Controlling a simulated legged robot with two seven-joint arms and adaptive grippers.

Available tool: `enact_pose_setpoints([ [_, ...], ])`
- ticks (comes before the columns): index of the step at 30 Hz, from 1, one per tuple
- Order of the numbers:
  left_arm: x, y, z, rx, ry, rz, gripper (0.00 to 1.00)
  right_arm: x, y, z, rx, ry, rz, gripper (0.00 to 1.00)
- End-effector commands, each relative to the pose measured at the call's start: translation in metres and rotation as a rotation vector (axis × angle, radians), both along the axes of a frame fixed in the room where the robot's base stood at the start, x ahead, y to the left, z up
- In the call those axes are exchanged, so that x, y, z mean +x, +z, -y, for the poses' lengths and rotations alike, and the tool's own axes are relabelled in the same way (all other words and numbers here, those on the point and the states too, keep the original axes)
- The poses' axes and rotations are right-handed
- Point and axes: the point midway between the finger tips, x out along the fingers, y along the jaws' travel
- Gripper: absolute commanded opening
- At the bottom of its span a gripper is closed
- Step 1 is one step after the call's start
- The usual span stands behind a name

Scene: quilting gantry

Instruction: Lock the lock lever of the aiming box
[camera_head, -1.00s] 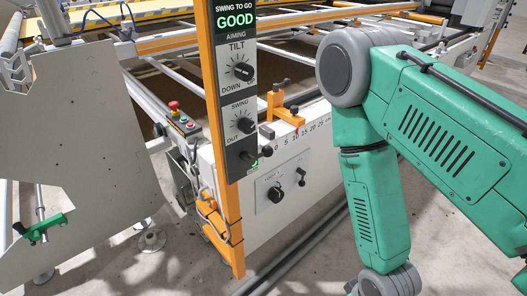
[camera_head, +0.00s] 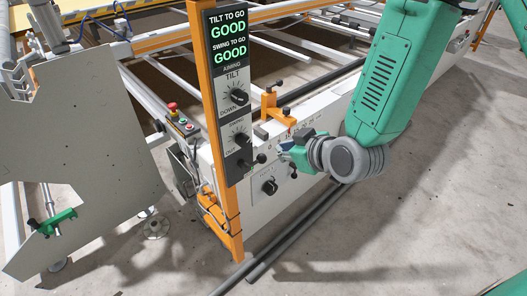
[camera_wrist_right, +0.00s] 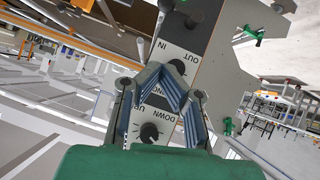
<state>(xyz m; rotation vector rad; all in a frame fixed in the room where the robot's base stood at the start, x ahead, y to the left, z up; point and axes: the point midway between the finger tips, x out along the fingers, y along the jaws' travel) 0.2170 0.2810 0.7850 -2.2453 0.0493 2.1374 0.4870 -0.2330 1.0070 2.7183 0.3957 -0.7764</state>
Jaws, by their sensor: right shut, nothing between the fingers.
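The aiming box (camera_head: 226,95) is a dark upright panel on an orange post in the head view. Its two displays read TILT TO GO GOOD and SWING TO GO GOOD. Below them are the TILT knob (camera_head: 238,96) and the SWING knob (camera_head: 241,139). The lock lever (camera_head: 260,158), with a black ball end, sticks out to the right at the box's lower end. My right gripper (camera_head: 284,146) is shut and empty, just right of the lever and apart from it. In the right wrist view my right gripper (camera_wrist_right: 171,84) shows before the inverted panel. My left gripper is not in view.
An orange bracket (camera_head: 272,107) stands on the scaled white beam behind my gripper. A white plate with a black knob (camera_head: 270,186) is below. A red stop button (camera_head: 172,107) and a large grey plate (camera_head: 80,150) are left. Open floor lies at the front right.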

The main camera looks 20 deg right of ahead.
Motion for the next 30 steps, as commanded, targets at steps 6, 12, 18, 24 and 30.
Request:
enact_pose_setpoints([
  [6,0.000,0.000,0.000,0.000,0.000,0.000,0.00,0.004,-0.003,-0.001,0.000,-0.001,-0.001,0.00],
  [12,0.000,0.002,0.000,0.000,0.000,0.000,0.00,0.029,-0.021,-0.006,-0.001,-0.002,-0.003,0.00],
  [18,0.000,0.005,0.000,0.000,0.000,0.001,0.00,0.065,-0.045,-0.014,0.001,-0.001,-0.002,0.00],
  [24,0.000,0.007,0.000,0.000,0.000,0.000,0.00,0.084,-0.072,-0.016,0.001,-0.003,-0.005,0.00],
  [30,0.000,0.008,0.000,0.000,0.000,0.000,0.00,0.090,-0.090,-0.014,0.001,-0.001,-0.002,0.00],
])
